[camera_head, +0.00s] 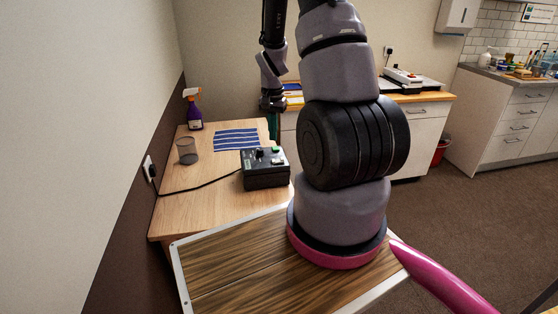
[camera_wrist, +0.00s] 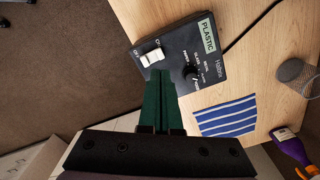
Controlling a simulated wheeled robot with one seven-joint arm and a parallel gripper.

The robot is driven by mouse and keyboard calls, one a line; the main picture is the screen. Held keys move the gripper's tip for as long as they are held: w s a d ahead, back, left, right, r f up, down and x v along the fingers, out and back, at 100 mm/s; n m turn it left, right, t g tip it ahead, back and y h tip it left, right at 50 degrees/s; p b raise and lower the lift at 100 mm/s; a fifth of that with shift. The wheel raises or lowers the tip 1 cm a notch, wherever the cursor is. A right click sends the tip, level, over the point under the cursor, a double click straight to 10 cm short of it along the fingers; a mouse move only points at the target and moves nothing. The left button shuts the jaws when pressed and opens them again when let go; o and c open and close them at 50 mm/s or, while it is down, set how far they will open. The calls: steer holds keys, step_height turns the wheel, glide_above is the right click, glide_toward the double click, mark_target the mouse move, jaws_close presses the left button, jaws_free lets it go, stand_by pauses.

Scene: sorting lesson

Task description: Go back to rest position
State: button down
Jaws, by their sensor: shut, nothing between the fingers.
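My gripper (camera_head: 273,127) hangs near the right edge of the wooden table (camera_head: 215,175), above and behind the black control box, partly behind my own arm. In the wrist view its green fingers (camera_wrist: 160,78) are shut together with nothing between them. The black box (camera_head: 265,178) stands apart from the fingers on the table. In the wrist view the box (camera_wrist: 178,55) shows a white rocker switch (camera_wrist: 152,57), a round knob (camera_wrist: 192,72) and a label reading PLASTIC (camera_wrist: 207,36).
A blue-striped cloth (camera_head: 237,139), a dark mesh cup (camera_head: 187,151) and a purple spray bottle (camera_head: 193,110) are on the table. A black cable (camera_head: 200,187) runs from the box to the wall socket. A counter (camera_head: 425,100) stands behind. Open carpet (camera_head: 450,205) lies to the right.

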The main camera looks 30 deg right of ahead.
stand_by(0.3)
steer(key=s+a+r+n+t, duration=0.1)
steer(key=s+a+r+t, duration=0.15)
steer(key=r, duration=0.85)
steer(key=s+a+r+n+t, duration=0.15)
steer(key=a+r, duration=0.25)
steer(key=r, duration=0.7)
steer(key=s+a+r+n+t+y, duration=0.1)
steer(key=s+a+r, duration=0.2)
steer(key=s+r, duration=0.3)
steer(key=s+a+r+n+t+y, duration=0.1)
steer(key=s+a+r+t, duration=0.1)
steer(key=s+a+r, duration=0.2)
steer(key=s+r, duration=0.3)
steer(key=s, duration=0.2)
steer(key=shift+s, duration=0.35)
